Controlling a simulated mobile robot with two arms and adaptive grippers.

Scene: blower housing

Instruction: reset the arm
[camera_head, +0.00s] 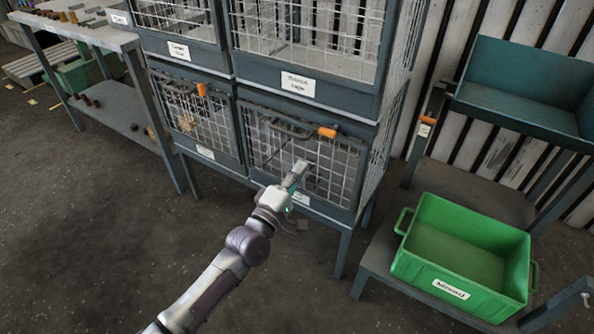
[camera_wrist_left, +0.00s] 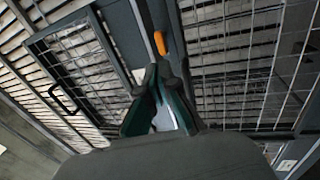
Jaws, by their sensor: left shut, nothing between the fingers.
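My left gripper (camera_head: 298,172) reaches in from the bottom of the head view. Its tip is in front of the lower right cage door (camera_head: 300,160) of a dark metal cage rack. In the left wrist view the fingers (camera_wrist_left: 157,80) are shut with nothing between them. They point toward the cage frame, just below an orange latch handle (camera_wrist_left: 160,43). I cannot tell whether the fingertips touch the mesh. The same door has an orange-ended handle (camera_head: 327,132) in the head view. My right gripper is not in view.
A green bin (camera_head: 460,255) with a label stands on a low shelf at the right. A blue-grey tray (camera_head: 520,95) is above it. A shelf table (camera_head: 110,105) with small parts is at the left. The floor (camera_head: 90,250) at lower left is clear.

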